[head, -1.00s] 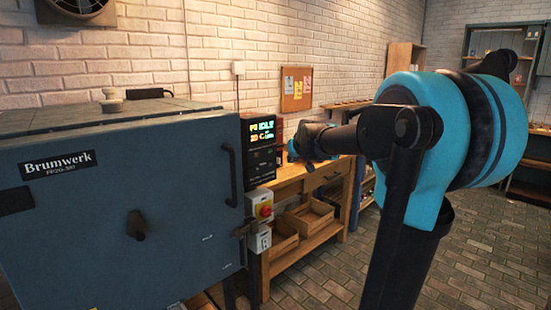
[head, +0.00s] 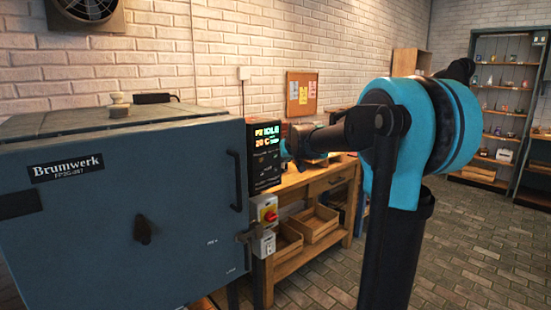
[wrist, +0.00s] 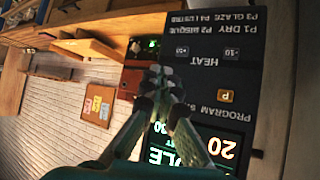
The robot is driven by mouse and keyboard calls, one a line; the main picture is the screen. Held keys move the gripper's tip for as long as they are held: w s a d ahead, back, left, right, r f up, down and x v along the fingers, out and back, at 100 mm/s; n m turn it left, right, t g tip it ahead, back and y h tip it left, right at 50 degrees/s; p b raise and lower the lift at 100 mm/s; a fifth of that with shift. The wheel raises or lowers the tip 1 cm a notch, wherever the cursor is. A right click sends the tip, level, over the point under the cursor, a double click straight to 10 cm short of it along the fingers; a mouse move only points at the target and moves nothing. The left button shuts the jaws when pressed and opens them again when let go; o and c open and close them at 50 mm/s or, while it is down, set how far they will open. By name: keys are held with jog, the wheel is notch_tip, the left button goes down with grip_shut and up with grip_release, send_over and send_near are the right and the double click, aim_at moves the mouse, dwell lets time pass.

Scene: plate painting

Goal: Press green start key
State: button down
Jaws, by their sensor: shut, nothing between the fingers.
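The control panel (head: 265,175) is a black box on the right side of the blue kiln, with a lit display (head: 267,137). In the wrist view the panel (wrist: 275,75) appears upside down, with HEAT keys and a yellow P key (wrist: 226,96). I cannot make out a green start key for certain; my gripper covers part of the panel. A small green glow (wrist: 152,43) shows just beyond the fingertips. My gripper (wrist: 160,76) is shut and empty, its fingertips in front of the panel; contact cannot be told. In the head view the gripper's end is beside the panel's right edge.
The blue kiln (head: 120,200) fills the left. A yellow box with a red knob (head: 267,208) sits below the panel. A wooden workbench (head: 325,180) with crates stands behind, under a cork board (head: 302,93). The brick floor (head: 460,250) at the right is clear.

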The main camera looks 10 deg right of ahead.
jog(key=shift+w+a, duration=0.75)
jog(key=shift+w, duration=0.3)
dwell(0.8)
jog(key=shift+w+a, duration=0.25)
jog(key=shift+w, duration=0.05)
jog(key=shift+w+a, duration=0.25)
jog(key=shift+w, duration=0.05)
dwell(0.7)
jog(key=shift+s+d, duration=0.5)
jog(key=shift+s, duration=0.15)
dwell(0.4)
jog(key=s+d, duration=0.1)
jog(key=s, duration=0.1)
jog(key=s+d, duration=0.2)
dwell(0.4)
